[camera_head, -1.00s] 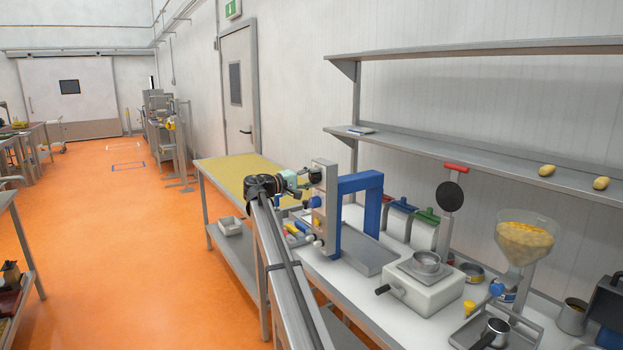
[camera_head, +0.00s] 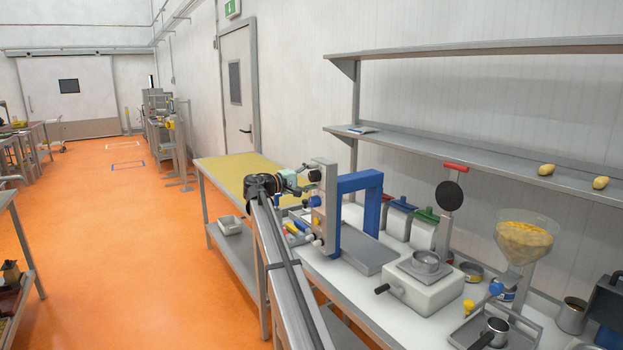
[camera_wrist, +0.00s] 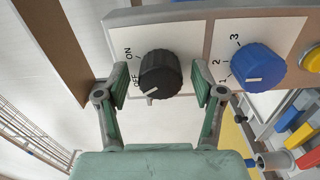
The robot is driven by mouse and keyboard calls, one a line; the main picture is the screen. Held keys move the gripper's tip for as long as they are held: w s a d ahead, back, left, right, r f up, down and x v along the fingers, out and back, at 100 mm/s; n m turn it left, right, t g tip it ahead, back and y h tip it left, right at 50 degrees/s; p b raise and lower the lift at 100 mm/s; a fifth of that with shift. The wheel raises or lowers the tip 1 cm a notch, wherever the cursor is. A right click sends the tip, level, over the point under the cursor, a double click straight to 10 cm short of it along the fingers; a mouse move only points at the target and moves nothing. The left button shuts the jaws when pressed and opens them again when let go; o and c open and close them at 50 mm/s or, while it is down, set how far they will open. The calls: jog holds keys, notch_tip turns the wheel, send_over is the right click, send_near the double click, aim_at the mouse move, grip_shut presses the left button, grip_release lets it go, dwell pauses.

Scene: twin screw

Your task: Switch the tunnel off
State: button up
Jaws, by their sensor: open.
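The tunnel is a blue arch (camera_head: 345,186) with a grey control panel (camera_head: 325,205) on its left, standing on the bench. In the wrist view a black knob (camera_wrist: 160,72) sits on the panel beside ON and OFF labels. Its white mark points to the lower left, close to the OFF label. My gripper (camera_wrist: 161,88) is open, one finger on each side of the black knob; I cannot tell whether they touch it. In the head view my gripper (camera_head: 307,181) is at the panel, small and partly hidden against it.
A blue knob (camera_wrist: 258,66) marked 1, 2, 3 is just right of the right finger, with a yellow button (camera_wrist: 312,60) beyond. A white machine (camera_head: 427,290) and a hopper (camera_head: 524,240) stand to the right. A shelf (camera_head: 450,150) hangs above the bench.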

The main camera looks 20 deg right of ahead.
jog(key=shift+a, duration=0.1)
jog(key=s+a, duration=0.2)
jog(key=a, duration=0.9)
jog(key=shift+a, duration=0.35)
jog(key=shift+w, duration=0.1)
